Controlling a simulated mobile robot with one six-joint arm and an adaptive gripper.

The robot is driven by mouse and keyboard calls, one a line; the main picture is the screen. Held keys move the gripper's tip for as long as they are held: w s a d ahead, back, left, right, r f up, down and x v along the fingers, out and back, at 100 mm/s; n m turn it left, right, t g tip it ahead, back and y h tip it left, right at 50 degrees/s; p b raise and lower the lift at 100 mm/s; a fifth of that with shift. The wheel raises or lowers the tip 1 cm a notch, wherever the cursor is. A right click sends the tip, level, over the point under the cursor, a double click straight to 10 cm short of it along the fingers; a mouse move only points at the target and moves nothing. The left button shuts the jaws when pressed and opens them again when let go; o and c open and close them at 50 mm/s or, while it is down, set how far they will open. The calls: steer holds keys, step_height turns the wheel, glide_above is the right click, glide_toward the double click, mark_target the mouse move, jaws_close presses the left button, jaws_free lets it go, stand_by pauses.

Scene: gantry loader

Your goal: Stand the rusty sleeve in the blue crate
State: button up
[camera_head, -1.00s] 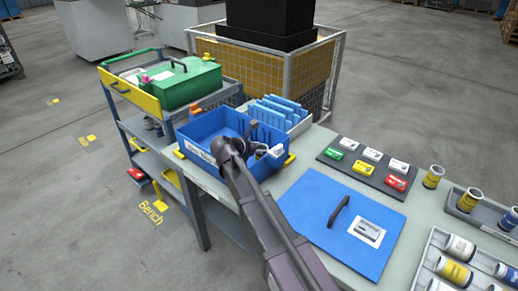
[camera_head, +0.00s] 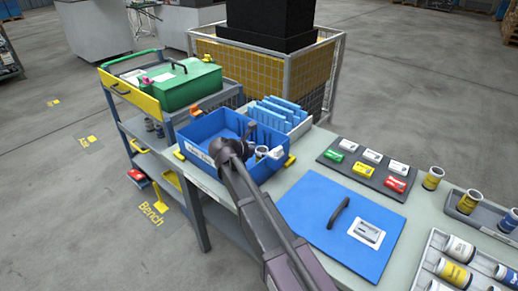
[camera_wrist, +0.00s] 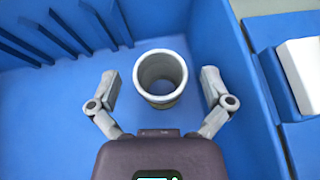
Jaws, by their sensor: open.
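The sleeve (camera_wrist: 161,98) stands upright in the blue crate (camera_wrist: 235,95), its open end up. It looks pale grey, and I make out no rust. It shows small and pale in the head view (camera_head: 262,152), by the right end of the crate (camera_head: 200,165). My gripper (camera_wrist: 160,90) is open. Its two fingers are at either side of the sleeve, with a visible gap on both sides. In the head view my gripper (camera_head: 265,144) is down in the crate, partly hidden by my arm. The sleeve's lower part is mostly hidden in the wrist view.
Blue dividers (camera_wrist: 65,35) stand close by at the upper left of the wrist view. The crate wall is close on the right. A blue panel (camera_head: 315,225) with a handle, a dark mat (camera_head: 345,172) with small boxes, and a green box (camera_head: 185,85) are around it.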

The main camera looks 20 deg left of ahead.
steer(key=p+v, duration=0.5)
steer(key=v, duration=0.6)
steer(key=shift+r, duration=0.1)
steer(key=shift+s, duration=0.25)
stand_by(1.1)
